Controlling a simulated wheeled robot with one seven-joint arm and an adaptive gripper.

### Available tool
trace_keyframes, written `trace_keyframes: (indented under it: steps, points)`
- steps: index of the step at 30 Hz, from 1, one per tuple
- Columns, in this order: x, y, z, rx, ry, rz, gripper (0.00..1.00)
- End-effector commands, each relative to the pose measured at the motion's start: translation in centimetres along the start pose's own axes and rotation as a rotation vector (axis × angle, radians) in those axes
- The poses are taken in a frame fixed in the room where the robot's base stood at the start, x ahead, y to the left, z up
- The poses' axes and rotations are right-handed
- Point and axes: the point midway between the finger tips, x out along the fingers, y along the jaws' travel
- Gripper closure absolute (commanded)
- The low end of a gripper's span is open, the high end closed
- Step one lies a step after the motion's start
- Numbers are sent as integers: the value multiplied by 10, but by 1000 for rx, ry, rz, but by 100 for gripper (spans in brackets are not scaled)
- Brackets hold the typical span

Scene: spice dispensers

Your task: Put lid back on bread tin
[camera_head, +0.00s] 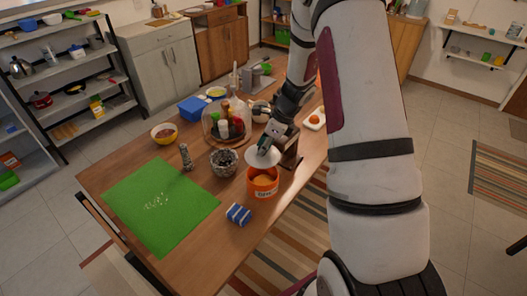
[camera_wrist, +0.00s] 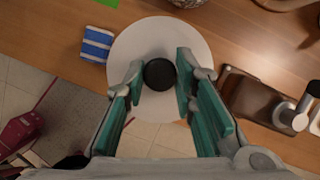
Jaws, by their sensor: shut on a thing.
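The bread tin (camera_head: 263,184) is a round orange tin standing on the wooden table, open at the top with something pale yellow inside. The lid is a white disc (camera_head: 262,158) with a dark round knob, which shows in the wrist view (camera_wrist: 160,75). My gripper (camera_head: 264,146) is shut on the lid's knob, with a teal finger on each side of it. It holds the lid above the tin, tilted in the head view. In the wrist view the lid hides the tin.
A brown box-like object (camera_wrist: 258,102) is right of the lid.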

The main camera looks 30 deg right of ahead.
Motion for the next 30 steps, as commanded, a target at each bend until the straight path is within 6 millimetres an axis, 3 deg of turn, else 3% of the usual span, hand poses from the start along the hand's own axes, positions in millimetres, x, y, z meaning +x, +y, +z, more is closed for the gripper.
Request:
trace_keyframes:
  steps: [21,30]
  points:
    - [56,-2,-22,2,-1,0,100]
    - [68,-1,-28,1,0,0,100]
